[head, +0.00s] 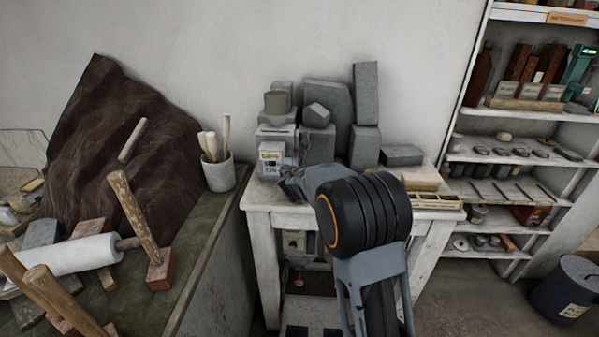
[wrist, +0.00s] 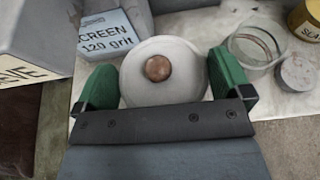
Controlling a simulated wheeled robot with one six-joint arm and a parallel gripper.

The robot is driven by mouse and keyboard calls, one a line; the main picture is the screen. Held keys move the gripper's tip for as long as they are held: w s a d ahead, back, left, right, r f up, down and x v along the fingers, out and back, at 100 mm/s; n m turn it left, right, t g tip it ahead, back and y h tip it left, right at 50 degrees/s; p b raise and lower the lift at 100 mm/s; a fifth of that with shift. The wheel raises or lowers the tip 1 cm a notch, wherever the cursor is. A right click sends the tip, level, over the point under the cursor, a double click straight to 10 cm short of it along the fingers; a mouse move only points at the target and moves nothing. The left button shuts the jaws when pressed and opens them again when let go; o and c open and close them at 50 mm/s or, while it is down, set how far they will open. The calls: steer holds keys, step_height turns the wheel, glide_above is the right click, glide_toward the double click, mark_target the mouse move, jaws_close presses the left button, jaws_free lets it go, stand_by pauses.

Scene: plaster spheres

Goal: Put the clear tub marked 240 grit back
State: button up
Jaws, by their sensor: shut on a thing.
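In the wrist view my gripper (wrist: 165,85) has its two green fingers shut on a round white lidded pot (wrist: 140,84) with a brown knob, seen from above. Its side and any label are hidden, so I cannot tell whether it is marked 240 grit. It appears low at the white table top; I cannot tell if it touches it. A clear round tub (wrist: 240,60) stands to the right, with no mark that I can read. In the head view my gripper (head: 290,186) is at the small table's left front, its fingertips and load mostly hidden by my arm.
A box reading "SCREEN 120 grit" (wrist: 107,36) stands close left of the pot. A grey disc (wrist: 298,73) and a yellow tin (wrist: 306,20) are at the right. Grey blocks (head: 327,104) crowd the back of the white table (head: 254,197). Shelves (head: 478,157) stand right.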

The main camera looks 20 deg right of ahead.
steer(key=shift+f, duration=0.2)
steer(key=o, duration=0.8)
steer(key=shift+o, duration=0.2)
steer(key=shift+r, duration=0.1)
